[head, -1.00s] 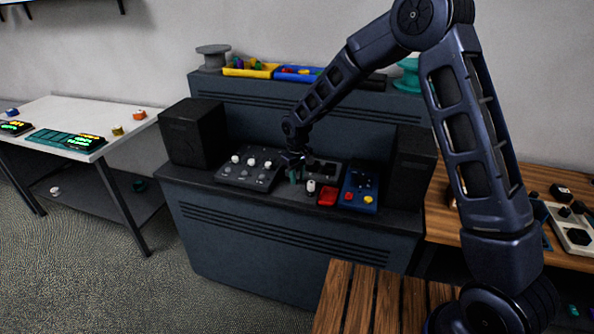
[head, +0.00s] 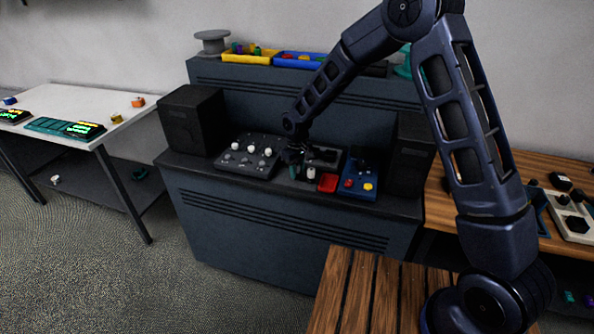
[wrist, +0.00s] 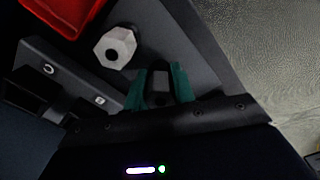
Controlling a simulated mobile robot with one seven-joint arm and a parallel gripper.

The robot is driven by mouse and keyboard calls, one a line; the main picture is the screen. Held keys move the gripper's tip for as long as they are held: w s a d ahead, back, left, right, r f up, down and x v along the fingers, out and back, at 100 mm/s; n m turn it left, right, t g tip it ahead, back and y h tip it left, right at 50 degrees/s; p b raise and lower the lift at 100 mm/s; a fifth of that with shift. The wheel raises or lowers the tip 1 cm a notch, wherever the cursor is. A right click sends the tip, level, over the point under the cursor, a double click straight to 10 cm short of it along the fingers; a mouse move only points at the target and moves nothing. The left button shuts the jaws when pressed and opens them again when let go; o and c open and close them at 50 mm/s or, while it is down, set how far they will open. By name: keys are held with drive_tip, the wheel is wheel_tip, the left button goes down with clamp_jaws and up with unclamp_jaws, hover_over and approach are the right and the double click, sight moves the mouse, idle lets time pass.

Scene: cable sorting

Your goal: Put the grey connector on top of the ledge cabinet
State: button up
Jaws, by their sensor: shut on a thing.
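The ledge cabinet (head: 280,225) is a dark blue-grey unit with a lower ledge and a raised back part, whose top (head: 208,65) is partly taken up by bins. My gripper (head: 293,171) is low over the ledge in the head view. In the wrist view its teal fingers (wrist: 160,92) are shut on a small dark grey piece, which looks like the grey connector (wrist: 160,78). Its lower part is hidden, so I cannot tell whether it touches the ledge. A pale hexagonal connector (wrist: 115,47) stands beside it, apart from the fingers; it also shows in the head view (head: 311,173).
Close by on the ledge are a knobbed panel (head: 248,155), a red tray (head: 327,182) and a blue panel (head: 360,182). Black boxes (head: 192,120) flank the ledge. On top are a spool (head: 212,43), a yellow bin (head: 247,58) and a blue bin (head: 297,59).

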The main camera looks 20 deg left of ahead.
drive_tip(key=shift+f, duration=0.45)
drive_tip(key=o, duration=1.1)
wheel_tip(320, 180, up, 11)
drive_tip(key=w+d+r+m+t, duration=0.1)
drive_tip(key=d+r+m, duration=0.1)
drive_tip(key=d+r, duration=0.7)
drive_tip(key=d+r+m, duration=0.2)
drive_tip(key=d+r, duration=0.2)
drive_tip(key=d, duration=0.8)
drive_tip(key=w+d+r+m+t, duration=0.1)
drive_tip(key=d+r+m, duration=0.1)
drive_tip(key=d+r, duration=0.7)
drive_tip(key=s+d+m+t, duration=0.1)
drive_tip(key=s+d+m, duration=0.1)
drive_tip(key=s+d, duration=0.4)
drive_tip(key=s+d+m, duration=0.2)
drive_tip(key=s+d, duration=0.5)
drive_tip(key=d, duration=0.3)
drive_tip(key=s+d+m+t, duration=0.1)
drive_tip(key=s+d+m, duration=0.1)
drive_tip(key=s+d, duration=0.4)
drive_tip(key=shift+s+d+r+t, duration=0.15)
drive_tip(key=shift+d+r, duration=0.05)
drive_tip(key=shift+d, duration=0.4)
drive_tip(key=shift+s+d+r+t, duration=0.15)
drive_tip(key=shift+d, duration=0.45)
